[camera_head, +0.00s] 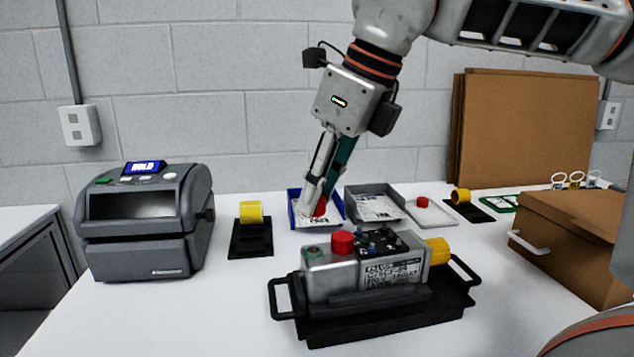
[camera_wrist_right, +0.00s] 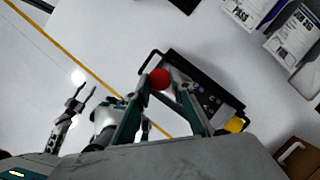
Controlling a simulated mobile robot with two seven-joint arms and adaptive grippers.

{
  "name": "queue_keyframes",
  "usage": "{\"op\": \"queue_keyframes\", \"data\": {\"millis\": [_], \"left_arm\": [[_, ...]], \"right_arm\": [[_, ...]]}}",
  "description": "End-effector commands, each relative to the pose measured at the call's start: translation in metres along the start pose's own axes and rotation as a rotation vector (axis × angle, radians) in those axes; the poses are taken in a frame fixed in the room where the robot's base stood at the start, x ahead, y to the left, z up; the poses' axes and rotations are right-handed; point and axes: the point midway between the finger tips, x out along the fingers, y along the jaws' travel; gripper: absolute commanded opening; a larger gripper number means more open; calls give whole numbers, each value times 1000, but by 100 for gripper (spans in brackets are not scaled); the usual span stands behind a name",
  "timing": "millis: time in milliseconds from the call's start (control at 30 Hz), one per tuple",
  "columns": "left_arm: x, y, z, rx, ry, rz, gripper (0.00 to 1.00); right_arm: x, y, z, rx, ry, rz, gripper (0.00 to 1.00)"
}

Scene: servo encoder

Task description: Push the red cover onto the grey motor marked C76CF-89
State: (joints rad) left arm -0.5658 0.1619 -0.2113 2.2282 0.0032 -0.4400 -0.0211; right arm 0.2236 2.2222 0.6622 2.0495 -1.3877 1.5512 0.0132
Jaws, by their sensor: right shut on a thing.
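The grey motor (camera_head: 365,272) lies in a black carrier (camera_head: 385,322) with handles, mid-table. A red round part (camera_head: 342,242) is on its top left, and a yellow knob (camera_head: 436,251) is at its right end. Its label is too small to read. My right gripper (camera_head: 319,207) points down, shut on the red cover (camera_head: 321,206), apart from the motor. In the wrist view, the cover (camera_wrist_right: 160,78) sits between the fingertips, with the motor (camera_wrist_right: 195,98) beyond, partly hidden. What seems to be my left gripper (camera_wrist_right: 70,108) shows small there; its jaw state is unclear.
A dark machine (camera_head: 148,222) stands left. Behind the motor are a black yellow-topped holder (camera_head: 250,240), a blue tray (camera_head: 335,202), a grey tray (camera_head: 370,192), and a white tray (camera_head: 435,215) with a red part. A cardboard box (camera_head: 580,240) stands right. The front-left table is clear.

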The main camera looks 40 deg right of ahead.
Motion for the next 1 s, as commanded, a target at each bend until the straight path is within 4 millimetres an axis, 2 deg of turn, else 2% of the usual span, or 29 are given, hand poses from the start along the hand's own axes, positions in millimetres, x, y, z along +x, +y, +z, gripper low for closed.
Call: {"op": "queue_keyframes", "data": {"millis": [367, 600, 1000], "left_arm": [[4, -1, -8, -2, 18, 1, 42], [4, 3, -1, -3, 8, 9, 42], [5, 5, -12, -10, 31, 14, 42]], "right_arm": [[28, 0, -11, 0, 4, 3, 16], [44, 0, -17, 0, 2, 2, 16], [53, 0, -22, 0, 0, 1, 16]]}}
